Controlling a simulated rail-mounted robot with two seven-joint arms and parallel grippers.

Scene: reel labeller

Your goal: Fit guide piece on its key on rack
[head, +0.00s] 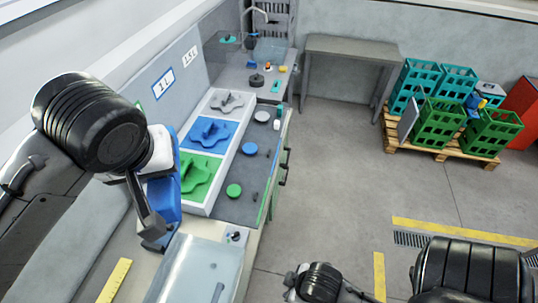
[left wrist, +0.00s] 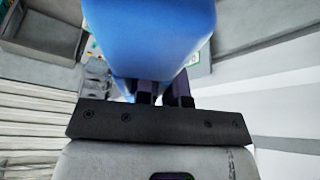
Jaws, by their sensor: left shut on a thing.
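My left gripper (left wrist: 163,97) is shut on a blue piece (left wrist: 150,38), which I take to be the guide piece. In the head view the blue piece (head: 171,200) is partly hidden behind the gripper and wrist, and its full shape cannot be made out. It is left of the white rack (head: 196,207), near the rack's green end. The rack holds grey (head: 226,101), blue (head: 211,134) and green (head: 197,175) shaped pieces in a row. I cannot make out a key on it. My right gripper's fingers do not show; only parts of that arm are visible.
Right of the rack, the dark bench top (head: 241,206) carries grey, blue and green discs. A translucent box (head: 196,270) and a yellow strip (head: 114,281) are at the front. A wall with labels borders the rack's left. Open floor (head: 345,160) lies to the right.

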